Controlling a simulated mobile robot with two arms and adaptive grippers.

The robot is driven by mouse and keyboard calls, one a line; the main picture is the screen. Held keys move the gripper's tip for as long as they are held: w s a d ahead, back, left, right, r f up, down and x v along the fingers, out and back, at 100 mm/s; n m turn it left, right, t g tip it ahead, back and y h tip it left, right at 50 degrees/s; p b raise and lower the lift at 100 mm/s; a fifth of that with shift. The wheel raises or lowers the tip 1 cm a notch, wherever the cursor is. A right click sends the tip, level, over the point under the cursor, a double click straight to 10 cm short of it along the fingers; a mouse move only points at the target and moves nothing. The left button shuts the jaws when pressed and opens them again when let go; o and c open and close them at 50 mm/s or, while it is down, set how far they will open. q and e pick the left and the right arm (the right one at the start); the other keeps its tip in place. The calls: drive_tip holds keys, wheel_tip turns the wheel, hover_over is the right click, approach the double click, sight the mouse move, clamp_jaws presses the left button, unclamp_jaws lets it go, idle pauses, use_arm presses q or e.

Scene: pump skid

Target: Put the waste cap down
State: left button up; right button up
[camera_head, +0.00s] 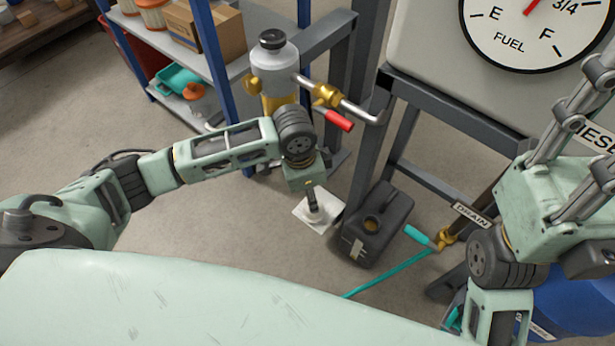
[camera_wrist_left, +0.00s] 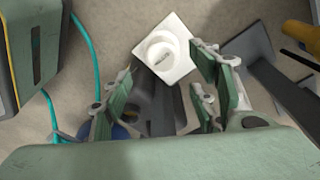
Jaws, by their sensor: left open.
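A round white cap, which I take to be the waste cap (camera_wrist_left: 162,50), rests on a white square sheet (camera_wrist_left: 181,67) on the floor. The sheet also shows in the head view (camera_head: 328,224), partly behind my left gripper (camera_head: 312,203). In the left wrist view my left gripper (camera_wrist_left: 158,108) has its fingers spread wide with nothing held between them. The cap lies beyond the fingertips, apart from them. A dark jerrycan (camera_head: 378,228) with an uncovered brown opening stands just right of the sheet. My right gripper (camera_head: 585,120) is at the right edge, its tips not clearly shown.
A grey metal frame (camera_head: 361,150) rises behind the jerrycan. A pipe with a red-handled valve (camera_head: 338,120) juts out above it. A teal-handled drain valve (camera_head: 420,236) and teal hose (camera_head: 390,272) are to the right. Blue-posted shelving (camera_head: 213,55) stands behind. Floor left of the sheet is clear.

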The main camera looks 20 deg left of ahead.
use_arm(q)
drive_tip(key=shift+s+a+r+p, duration=0.1)
drive_tip(key=shift+r+p, duration=0.2)
drive_tip(key=shift+r, duration=0.6)
drive_tip(key=shift+s+a+r+p, duration=0.1)
drive_tip(key=shift+r+p, duration=0.15)
drive_tip(key=shift+r, duration=0.6)
drive_tip(key=shift+d, duration=0.1)
